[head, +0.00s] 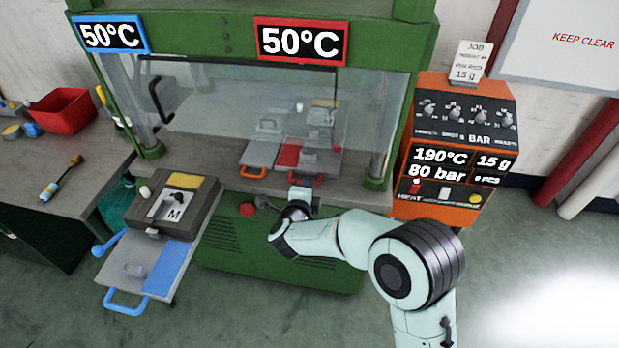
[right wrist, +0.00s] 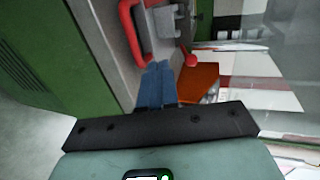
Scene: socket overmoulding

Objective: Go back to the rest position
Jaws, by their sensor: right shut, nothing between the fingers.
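My right arm (head: 350,238) reaches in from the lower right of the head view to the front of the green press (head: 280,250). My left gripper is not in view.
A mould tray with a blue plate (head: 168,268) juts out at the left. The orange control unit (head: 455,150) stands to the right of the press. A wooden bench (head: 70,190) with a red bin (head: 62,110) is at far left.

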